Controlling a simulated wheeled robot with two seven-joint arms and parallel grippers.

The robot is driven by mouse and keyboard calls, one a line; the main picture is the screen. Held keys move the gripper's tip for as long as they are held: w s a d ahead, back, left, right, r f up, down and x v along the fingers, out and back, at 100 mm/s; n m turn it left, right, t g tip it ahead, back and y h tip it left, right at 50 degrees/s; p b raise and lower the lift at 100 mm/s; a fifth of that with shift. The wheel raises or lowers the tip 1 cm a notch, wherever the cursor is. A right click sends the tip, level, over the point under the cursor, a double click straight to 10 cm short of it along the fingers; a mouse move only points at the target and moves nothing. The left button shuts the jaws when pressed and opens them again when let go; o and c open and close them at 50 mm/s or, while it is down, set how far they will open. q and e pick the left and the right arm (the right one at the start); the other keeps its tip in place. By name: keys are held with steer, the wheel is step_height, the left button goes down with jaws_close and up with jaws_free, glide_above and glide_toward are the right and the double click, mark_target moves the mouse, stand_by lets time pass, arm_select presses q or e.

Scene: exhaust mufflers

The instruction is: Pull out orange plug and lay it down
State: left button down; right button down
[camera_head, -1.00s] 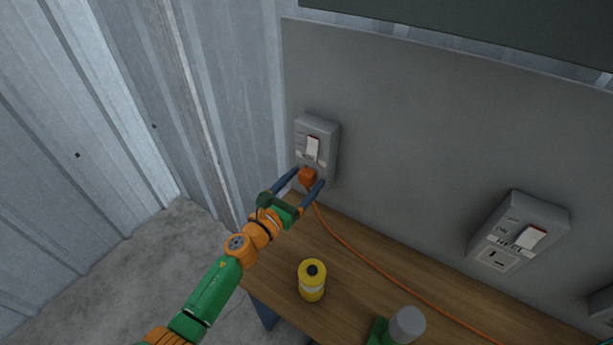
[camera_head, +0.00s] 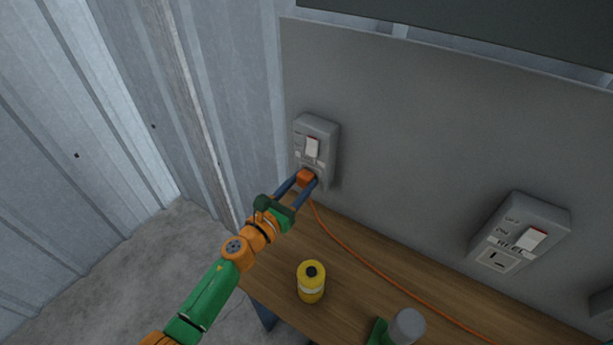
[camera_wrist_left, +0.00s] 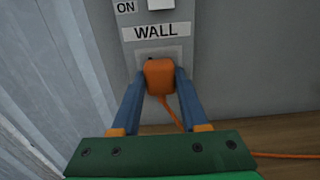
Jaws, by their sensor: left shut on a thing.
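The orange plug (camera_head: 306,178) sits at the lower socket of the left grey wall switch box (camera_head: 325,134). My left gripper (camera_head: 305,184) is shut on the plug, one blue finger on each side. In the left wrist view the plug (camera_wrist_left: 160,76) is between the fingertips, just below the "WALL" label (camera_wrist_left: 156,31), against the socket plate. The orange cord (camera_head: 364,262) hangs from the plug and runs right along the table.
The wooden table (camera_head: 345,240) lies below the wall panel. A yellow canister (camera_head: 311,287) and a green and grey object (camera_head: 406,327) stand on it. A second switch box (camera_head: 518,232) with an empty socket is at the right. The table's left part is fairly clear.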

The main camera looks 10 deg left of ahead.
arm_select(q)
steer(key=shift+v, duration=2.85)
steer(key=shift+r, duration=0.1)
